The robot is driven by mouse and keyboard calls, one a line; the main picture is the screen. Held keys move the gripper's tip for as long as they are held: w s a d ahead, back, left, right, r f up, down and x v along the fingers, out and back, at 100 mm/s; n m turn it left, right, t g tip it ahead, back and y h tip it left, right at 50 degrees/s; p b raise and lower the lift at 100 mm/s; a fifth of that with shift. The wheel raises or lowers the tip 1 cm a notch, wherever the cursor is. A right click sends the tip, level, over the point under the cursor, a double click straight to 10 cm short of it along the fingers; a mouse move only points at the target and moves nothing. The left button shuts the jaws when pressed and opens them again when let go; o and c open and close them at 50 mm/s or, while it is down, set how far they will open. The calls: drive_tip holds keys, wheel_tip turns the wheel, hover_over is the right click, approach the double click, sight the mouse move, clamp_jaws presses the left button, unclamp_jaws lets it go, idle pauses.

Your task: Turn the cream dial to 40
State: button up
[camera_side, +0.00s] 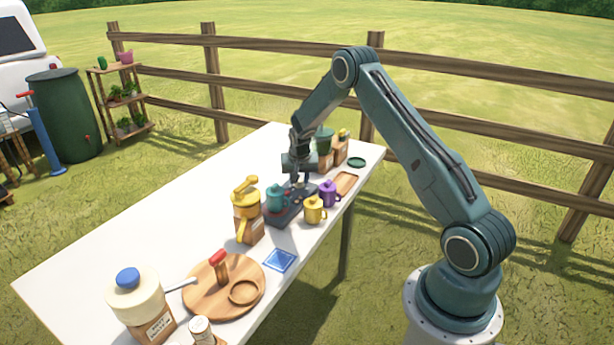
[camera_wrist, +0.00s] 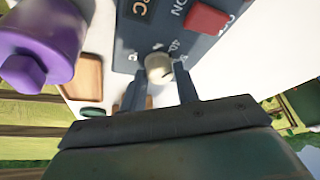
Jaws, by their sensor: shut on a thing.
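The cream dial (camera_wrist: 159,68) sits on the dark control box (camera_wrist: 135,48), with a "40" printed beside it in the wrist view. A dark mark shows on the dial's edge nearest the printed numbers; its exact setting is too small to tell. My gripper (camera_wrist: 160,82) has its two fingers on either side of the dial and is shut on it. In the side view my gripper (camera_side: 298,183) points down at the far end of the box (camera_side: 283,213), and the dial is hidden there.
A red switch (camera_wrist: 208,18) is on the box. A yellow-topped jar (camera_side: 247,218) stands nearby. The table's left side (camera_side: 130,225) is clear.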

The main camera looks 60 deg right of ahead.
drive_tip(key=shift+n+t+y, duration=0.3)
drive_tip(key=shift+n, duration=0.8)
drive_tip(key=o, duration=1)
drive_tip(key=shift+s+r, duration=0.1)
drive_tip(key=shift+r, duration=0.05)
drive_tip(key=shift+v, duration=6.8)
